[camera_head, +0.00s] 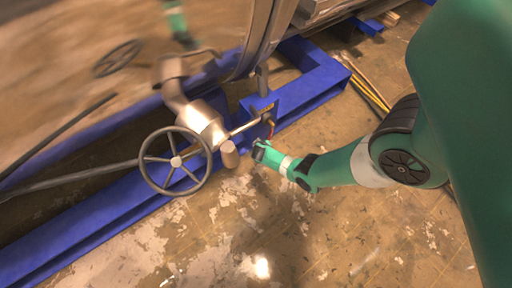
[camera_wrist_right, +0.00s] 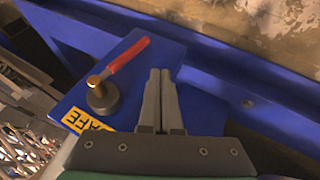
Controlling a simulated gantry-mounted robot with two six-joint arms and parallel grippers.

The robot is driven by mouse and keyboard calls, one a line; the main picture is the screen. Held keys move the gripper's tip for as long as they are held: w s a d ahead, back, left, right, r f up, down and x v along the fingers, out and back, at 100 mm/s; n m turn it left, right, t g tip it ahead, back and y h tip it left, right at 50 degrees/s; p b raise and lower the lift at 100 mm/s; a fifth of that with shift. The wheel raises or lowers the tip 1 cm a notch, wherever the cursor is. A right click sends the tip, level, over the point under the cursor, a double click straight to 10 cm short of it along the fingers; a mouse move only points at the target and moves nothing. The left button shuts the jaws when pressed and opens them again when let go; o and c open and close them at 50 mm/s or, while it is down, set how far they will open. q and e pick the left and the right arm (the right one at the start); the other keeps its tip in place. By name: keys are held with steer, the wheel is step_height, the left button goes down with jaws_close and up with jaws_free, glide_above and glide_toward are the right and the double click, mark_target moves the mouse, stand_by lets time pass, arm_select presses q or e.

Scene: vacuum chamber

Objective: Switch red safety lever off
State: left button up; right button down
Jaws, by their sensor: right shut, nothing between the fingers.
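The red safety lever (camera_wrist_right: 128,54) shows in the right wrist view, on a brass and grey pivot (camera_wrist_right: 101,92) fixed to a blue plate (camera_wrist_right: 165,52). A yellow label (camera_wrist_right: 86,124) with black letters lies beside the pivot, partly hidden. My right gripper (camera_wrist_right: 160,72) is shut and empty, its fingertips just right of the lever's red handle, with a small gap in the picture. In the head view the lever is a small red mark (camera_head: 271,131) near my right gripper (camera_head: 258,148). My left gripper is not in view.
A grey handwheel (camera_head: 175,161) and a metal valve pipe (camera_head: 197,112) stand left of my right gripper. Blue frame beams (camera_head: 310,92) run behind it. Yellow cables (camera_head: 370,90) lie on the worn floor, which is open in front.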

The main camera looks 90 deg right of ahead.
mark_target(269, 137)
arm_select(q)
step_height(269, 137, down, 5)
steer(key=b, duration=0.3)
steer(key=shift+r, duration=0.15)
arm_select(e)
steer(key=s+d+f, duration=0.2)
steer(key=d+f, duration=0.2)
steer(key=d, duration=0.2)
steer(key=shift+s+f, duration=0.25)
steer(key=shift+s, duration=0.1)
steer(key=shift+s+d+f, duration=0.35)
steer(key=shift+s+d, duration=0.1)
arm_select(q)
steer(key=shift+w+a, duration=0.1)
arm_select(e)
steer(key=shift+w+a, duration=0.1)
steer(key=shift+w, duration=0.05)
